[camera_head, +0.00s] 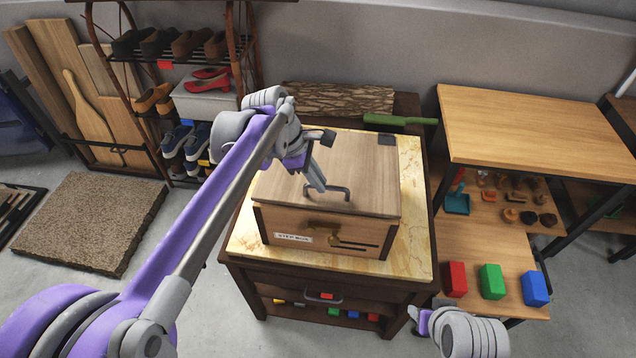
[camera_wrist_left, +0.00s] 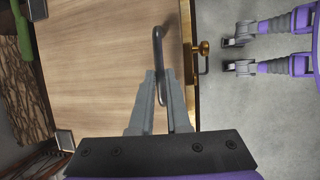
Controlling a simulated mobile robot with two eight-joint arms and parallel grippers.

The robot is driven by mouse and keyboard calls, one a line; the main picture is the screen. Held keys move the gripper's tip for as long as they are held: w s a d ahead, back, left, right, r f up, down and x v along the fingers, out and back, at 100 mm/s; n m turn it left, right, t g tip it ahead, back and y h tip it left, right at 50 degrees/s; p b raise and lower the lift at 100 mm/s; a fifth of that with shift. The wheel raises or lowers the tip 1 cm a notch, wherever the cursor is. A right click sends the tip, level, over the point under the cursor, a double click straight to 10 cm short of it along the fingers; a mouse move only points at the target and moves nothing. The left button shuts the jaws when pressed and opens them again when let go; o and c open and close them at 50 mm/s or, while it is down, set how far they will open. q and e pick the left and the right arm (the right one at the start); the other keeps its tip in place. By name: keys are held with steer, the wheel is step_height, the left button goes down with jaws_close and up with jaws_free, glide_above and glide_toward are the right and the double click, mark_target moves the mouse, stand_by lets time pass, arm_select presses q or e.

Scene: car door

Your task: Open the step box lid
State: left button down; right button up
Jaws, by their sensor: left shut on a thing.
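The wooden step box (camera_head: 275,238) stands on a marble-topped cabinet, with a "STEP BOX" label on its front. Its flat lid (camera_head: 365,165) lies down on the box. A dark bar handle (camera_head: 347,192) stands on the lid near the front edge. My left gripper (camera_head: 318,187) reaches down from the left and is shut on the handle. In the left wrist view the handle (camera_wrist_left: 158,45) runs between the two fingertips (camera_wrist_left: 163,80). A brass latch (camera_head: 325,228) sits on the box front beside a dark slot. My right gripper (camera_head: 424,318) is low at the right, clear of the box.
The marble top (camera_head: 413,250) leaves a narrow margin around the box. A log (camera_head: 335,98) and a green-handled tool (camera_head: 400,120) lie behind it. A wooden table (camera_head: 540,125) stands close at the right. A shoe rack (camera_head: 160,60) stands at the left.

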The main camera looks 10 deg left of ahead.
arm_select(q)
steer(key=w+r+p, duration=0.6)
steer(key=w+r, duration=0.3)
steer(key=r, duration=0.4)
steer(key=shift+g, duration=0.3)
arm_select(e)
steer(key=w+r+t, duration=0.1)
steer(key=w+r, duration=0.3)
steer(key=r, duration=0.6)
steer(key=shift+w, duration=0.25)
steer(key=shift+c, duration=0.3)
